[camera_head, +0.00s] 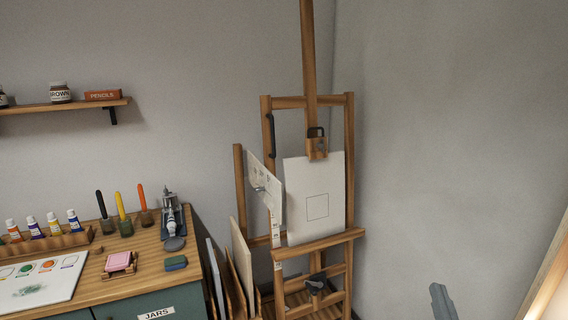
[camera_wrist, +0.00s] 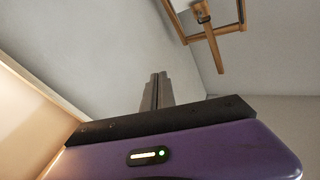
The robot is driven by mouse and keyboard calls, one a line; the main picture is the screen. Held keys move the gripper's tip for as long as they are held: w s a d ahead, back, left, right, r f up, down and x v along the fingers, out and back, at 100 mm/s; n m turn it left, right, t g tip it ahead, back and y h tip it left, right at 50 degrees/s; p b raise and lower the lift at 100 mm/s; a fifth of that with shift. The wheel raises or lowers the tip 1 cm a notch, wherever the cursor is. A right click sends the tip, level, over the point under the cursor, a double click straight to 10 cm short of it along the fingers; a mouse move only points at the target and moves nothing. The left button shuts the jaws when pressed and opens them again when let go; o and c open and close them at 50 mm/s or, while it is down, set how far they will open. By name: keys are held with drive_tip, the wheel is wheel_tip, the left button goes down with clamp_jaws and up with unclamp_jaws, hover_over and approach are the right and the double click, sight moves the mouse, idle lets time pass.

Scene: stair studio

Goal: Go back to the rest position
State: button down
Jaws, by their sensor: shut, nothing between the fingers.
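My gripper (camera_wrist: 155,80) shows in the wrist view with its grey fingers together, shut and empty. Nothing lies between or against the fingertips. In the head view, a grey part at the lower right edge (camera_head: 442,302) appears to be the tip of my gripper, in free air to the right of the easel. The rest of my arm is out of that view.
A wooden easel (camera_head: 349,180) with a white canvas (camera_head: 315,215) stands in the corner. A cabinet (camera_head: 125,285) with paints, markers and a paper is at left. A wooden shelf (camera_head: 65,107) hangs above. A pale wood-edged panel (camera_head: 550,275) is at lower right.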

drive_tip(key=s+a+f+n+g+y+b, duration=0.1)
drive_tip(key=s+a+f, duration=0.2)
drive_tip(key=s, duration=1)
drive_tip(key=s+a+f+n+g+y+b, duration=0.1)
drive_tip(key=s+a+f, duration=0.3)
drive_tip(key=s, duration=0.9)
drive_tip(key=s+a+f+n+g+y+b, duration=0.1)
drive_tip(key=s+f, duration=0.5)
drive_tip(key=s, duration=0.7)
drive_tip(key=shift+s+a+n+g+y, duration=0.25)
drive_tip(key=shift+a+n+g+y, duration=0.15)
drive_tip(key=shift+a+n+g, duration=0.65)
drive_tip(key=shift+a, duration=0.15)
